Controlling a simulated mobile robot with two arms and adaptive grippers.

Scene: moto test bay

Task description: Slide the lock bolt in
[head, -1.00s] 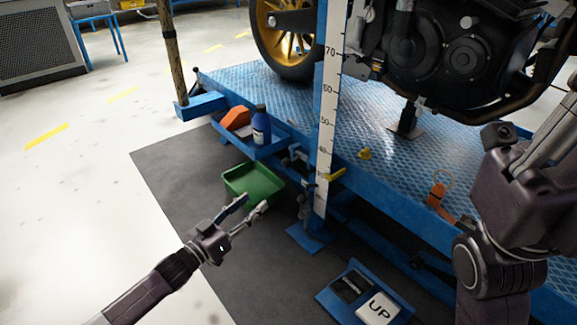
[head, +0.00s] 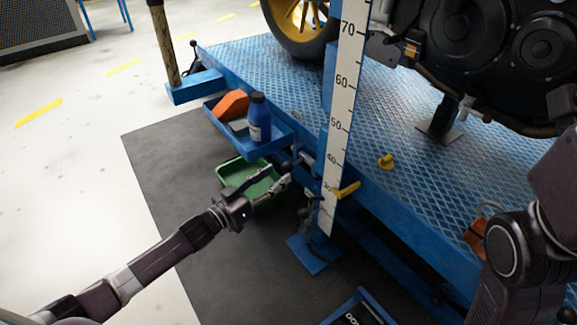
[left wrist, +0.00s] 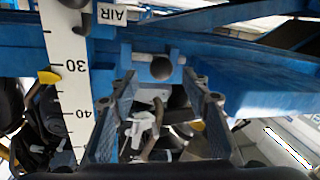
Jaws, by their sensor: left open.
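The lock bolt shows as a dark round knob (left wrist: 161,68) on a blue bracket under the lift deck in the left wrist view. In the head view the knob (head: 287,166) is small, just left of the white scale post. My left gripper (head: 277,178) is open and empty, reaching toward the bracket from the left. In the left wrist view its two fingers (left wrist: 159,78) stand either side of the knob, with gaps on both sides. I cannot tell the remaining depth to it. My right gripper is out of view.
The scale post (head: 341,110) with a yellow pointer (head: 347,189) stands right of the knob. A blue tray (head: 270,146) holds a blue bottle (head: 259,118) above a green bin (head: 232,172). The blue deck (head: 400,190) carries a motorcycle. Dark mat lies below.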

